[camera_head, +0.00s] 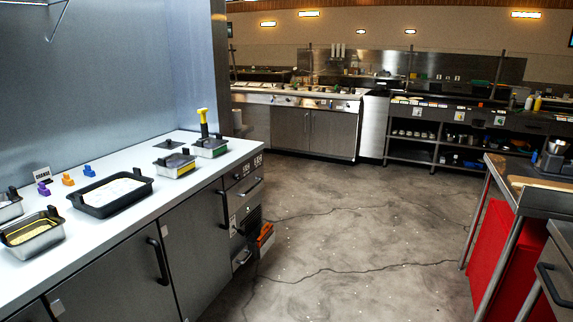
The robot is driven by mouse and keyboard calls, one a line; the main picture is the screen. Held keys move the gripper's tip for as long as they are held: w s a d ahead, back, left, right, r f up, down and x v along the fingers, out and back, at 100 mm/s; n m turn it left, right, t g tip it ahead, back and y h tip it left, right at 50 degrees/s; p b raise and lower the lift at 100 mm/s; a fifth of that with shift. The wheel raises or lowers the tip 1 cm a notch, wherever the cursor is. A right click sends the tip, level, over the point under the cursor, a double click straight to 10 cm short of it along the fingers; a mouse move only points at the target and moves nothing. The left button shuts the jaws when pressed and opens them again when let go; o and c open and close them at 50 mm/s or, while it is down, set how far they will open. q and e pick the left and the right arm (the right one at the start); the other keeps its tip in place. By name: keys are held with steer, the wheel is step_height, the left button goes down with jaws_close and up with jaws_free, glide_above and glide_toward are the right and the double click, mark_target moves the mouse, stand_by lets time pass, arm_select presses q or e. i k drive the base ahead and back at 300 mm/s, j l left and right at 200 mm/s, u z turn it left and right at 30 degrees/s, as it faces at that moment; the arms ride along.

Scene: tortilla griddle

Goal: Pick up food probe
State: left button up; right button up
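I cannot tell for certain which thing is the food probe. Neither of my grippers is in view.
The white counter (150,203) also holds a black tray (76,199), several metal pans and small coloured clips. An orange item (265,235) sticks out from the cabinet's end. Open floor (350,240) lies between it and the steel table (540,200) at right.

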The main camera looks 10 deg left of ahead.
mark_target(202, 111)
steer(key=i, duration=2.65)
